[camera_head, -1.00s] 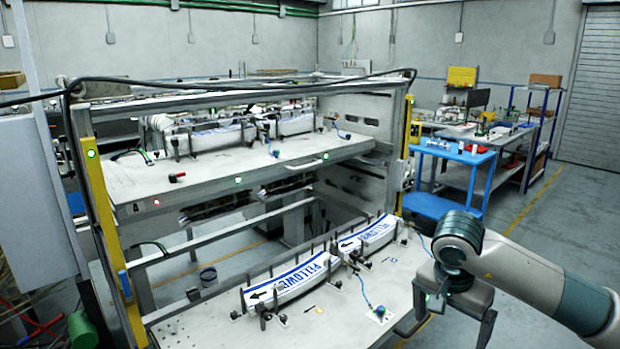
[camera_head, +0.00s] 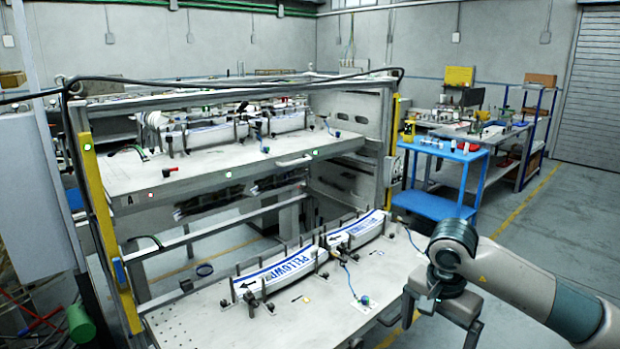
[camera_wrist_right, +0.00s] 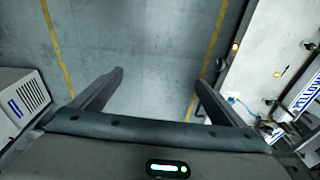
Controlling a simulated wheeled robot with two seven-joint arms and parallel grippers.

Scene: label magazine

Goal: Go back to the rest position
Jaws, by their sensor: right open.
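My right gripper (camera_head: 437,322) hangs beyond the right front corner of the lower shelf in the head view, pointing down. In the right wrist view its two fingers (camera_wrist_right: 160,85) are spread apart with only bare floor between them, so it is open and empty. The label magazine's lower shelf (camera_head: 200,318) carries label stacks (camera_head: 285,265) with blue lettering, held between upright posts. The edge of this shelf also shows at the right of the wrist view (camera_wrist_right: 265,65). My left gripper is not in view.
The upper shelf (camera_head: 230,165) holds more label stacks. A yellow upright (camera_head: 100,200) stands at the rack's left and a blue cart (camera_head: 440,205) behind my right arm. Open floor with yellow lines (camera_wrist_right: 150,40) lies below the right gripper.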

